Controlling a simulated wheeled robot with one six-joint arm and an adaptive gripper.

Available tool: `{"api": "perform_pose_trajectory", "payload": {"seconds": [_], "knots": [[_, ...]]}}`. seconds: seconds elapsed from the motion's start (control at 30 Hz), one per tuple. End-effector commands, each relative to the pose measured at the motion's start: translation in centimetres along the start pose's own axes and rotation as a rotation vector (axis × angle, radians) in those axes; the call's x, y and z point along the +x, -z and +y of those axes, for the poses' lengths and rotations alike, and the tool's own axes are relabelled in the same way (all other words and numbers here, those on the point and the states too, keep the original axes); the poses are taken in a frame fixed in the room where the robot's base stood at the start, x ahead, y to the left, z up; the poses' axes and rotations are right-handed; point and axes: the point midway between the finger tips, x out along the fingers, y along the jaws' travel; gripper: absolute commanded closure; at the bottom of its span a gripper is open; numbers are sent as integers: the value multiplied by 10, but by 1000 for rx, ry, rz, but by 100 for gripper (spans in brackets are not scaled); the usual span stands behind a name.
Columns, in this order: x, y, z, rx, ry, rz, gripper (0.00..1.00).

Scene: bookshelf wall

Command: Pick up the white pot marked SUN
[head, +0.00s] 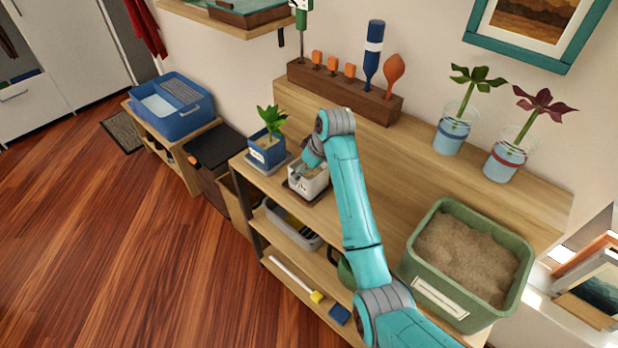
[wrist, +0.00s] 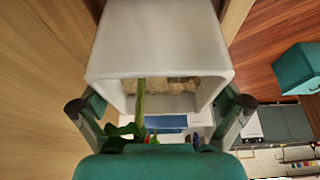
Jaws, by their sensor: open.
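The white pot (head: 303,187) stands on a small brown base on the wooden top, with tan soil inside. No SUN marking can be read on it. My gripper (head: 312,160) is at this pot, reaching down from above. In the wrist view the white pot (wrist: 160,40) fills the upper middle, its open top facing the camera. My gripper (wrist: 160,106) has its fingers apart, one to each side of the pot. Whether the fingers touch its walls cannot be told.
A blue pot with a green plant (head: 267,150) stands close to the left on a grey tray. A wooden rack (head: 340,88) is behind. A green sand tub (head: 430,275) and two plant glasses (head: 452,135) are to the right. The wooden top between is clear.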

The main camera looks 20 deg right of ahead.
Motion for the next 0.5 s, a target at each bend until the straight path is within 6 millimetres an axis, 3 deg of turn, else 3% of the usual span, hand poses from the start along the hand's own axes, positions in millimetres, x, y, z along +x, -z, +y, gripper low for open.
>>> {"api": "perform_pose_trajectory", "payload": {"seconds": [0.33, 0.5], "knots": [[8, 0, 0, 0, 0, 0, 3], [8, 0, 0, 0, 0, 0, 45]]}}
